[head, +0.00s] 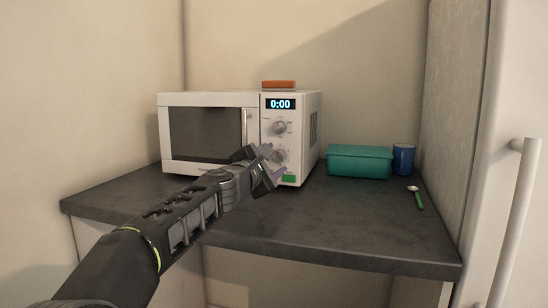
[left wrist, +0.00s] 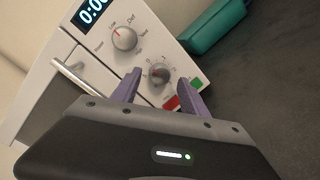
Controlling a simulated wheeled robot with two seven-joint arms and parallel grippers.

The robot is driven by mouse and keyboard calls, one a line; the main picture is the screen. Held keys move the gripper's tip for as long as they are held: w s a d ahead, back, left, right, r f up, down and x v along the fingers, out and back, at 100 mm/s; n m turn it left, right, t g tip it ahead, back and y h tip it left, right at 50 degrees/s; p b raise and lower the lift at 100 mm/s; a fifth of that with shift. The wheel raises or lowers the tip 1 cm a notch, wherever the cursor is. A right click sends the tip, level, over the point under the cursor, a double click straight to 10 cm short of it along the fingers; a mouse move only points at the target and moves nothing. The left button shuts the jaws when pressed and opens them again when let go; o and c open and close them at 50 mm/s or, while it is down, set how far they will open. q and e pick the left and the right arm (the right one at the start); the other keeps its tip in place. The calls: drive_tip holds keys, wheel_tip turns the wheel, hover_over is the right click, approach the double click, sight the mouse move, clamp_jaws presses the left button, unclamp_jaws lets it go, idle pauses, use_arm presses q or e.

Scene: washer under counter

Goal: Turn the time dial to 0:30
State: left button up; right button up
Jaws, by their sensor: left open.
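The white microwave (head: 210,97) stands on the dark counter, and its display (head: 280,104) reads 0:00. Its upper dial (head: 279,128) has words around it and also shows in the left wrist view (left wrist: 124,38). The lower dial, with number marks, is the time dial (left wrist: 159,73); in the head view it (head: 279,156) is just beyond my gripper. My left gripper (head: 271,162) is open in front of the panel. In the left wrist view its purple fingers (left wrist: 158,90) stand on either side of the time dial, and I cannot tell whether they touch it. My right gripper is out of view.
A green button (head: 289,179) and a red one (left wrist: 171,103) sit below the dial. A teal box (head: 358,162), a blue mug (head: 403,158) and a green-handled spoon (head: 417,197) are on the right of the counter (head: 330,228). An orange-brown block (head: 278,84) lies on the microwave.

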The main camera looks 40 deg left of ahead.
use_arm(q)
drive_tip(key=shift+w+a, duration=0.1)
drive_tip(key=shift+w, duration=0.4)
drive_tip(key=shift+c, duration=0.3)
clamp_jaws()
